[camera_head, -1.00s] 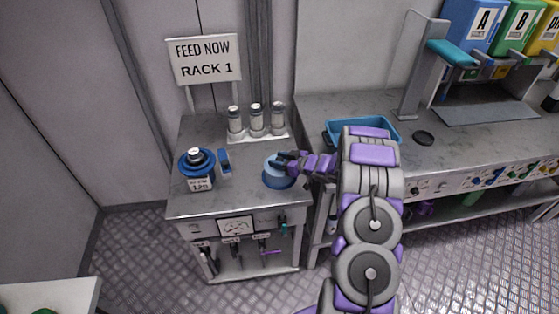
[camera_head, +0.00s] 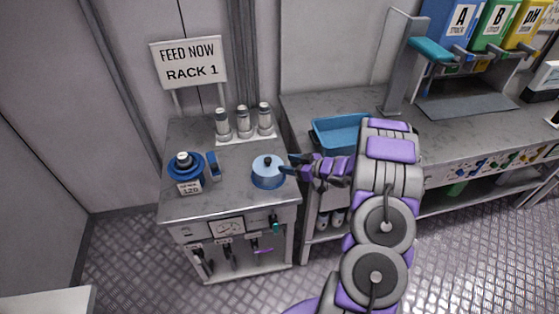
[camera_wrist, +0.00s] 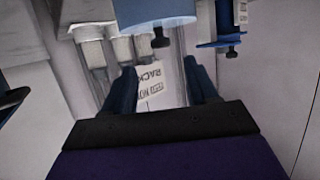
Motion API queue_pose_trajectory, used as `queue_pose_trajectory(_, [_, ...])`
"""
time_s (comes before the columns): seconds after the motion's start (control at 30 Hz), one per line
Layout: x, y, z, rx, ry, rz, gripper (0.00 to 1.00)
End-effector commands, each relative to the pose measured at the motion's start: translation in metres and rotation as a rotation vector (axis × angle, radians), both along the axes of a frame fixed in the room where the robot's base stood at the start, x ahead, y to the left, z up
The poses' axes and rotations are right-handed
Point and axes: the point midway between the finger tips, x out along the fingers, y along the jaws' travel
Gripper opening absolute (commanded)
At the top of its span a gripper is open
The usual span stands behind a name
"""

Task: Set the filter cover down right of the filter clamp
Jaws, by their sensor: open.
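The filter cover (camera_head: 268,175) is a light blue round lid with a dark knob on top. It sits upright on the grey rack top, right of the blue filter clamp (camera_head: 213,166), with a gap between them. The clamp is beside a blue round filter body (camera_head: 184,170) labelled 120. My gripper (camera_head: 290,168) is open, just right of the cover, and clear of its knob. In the wrist view, the cover (camera_wrist: 150,10) and its knob show ahead of the open, empty fingers (camera_wrist: 163,80). A dark blue part of the clamp (camera_wrist: 227,20) shows at the upper right.
Several clear cylinders (camera_head: 243,125) stand on a white base at the rack's back. Behind is a "FEED NOW RACK 1" sign (camera_head: 188,62). A blue tray (camera_head: 338,133) is on the right-hand bench.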

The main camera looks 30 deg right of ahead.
Motion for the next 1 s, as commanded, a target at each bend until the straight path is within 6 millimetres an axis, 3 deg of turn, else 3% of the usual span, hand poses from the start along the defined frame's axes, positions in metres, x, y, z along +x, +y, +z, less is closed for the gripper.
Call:
queue_pose_trajectory(0.27, [-0.014,-0.007,0.006,0.000,0.000,0.001,0.58])
queue_pose_trajectory(0.47, [-0.002,-0.013,0.017,-0.081,0.032,-0.048,0.58])
queue_pose_trajectory(0.63, [0.017,-0.032,0.054,-0.275,0.115,-0.191,0.58])
queue_pose_trajectory(0.77, [0.015,-0.040,0.087,-0.398,0.199,-0.321,0.58])
queue_pose_trajectory(0.87, [0.005,-0.042,0.115,-0.468,0.266,-0.420,0.58])
queue_pose_trajectory(1.0, [-0.024,-0.034,0.149,-0.527,0.377,-0.544,0.58])
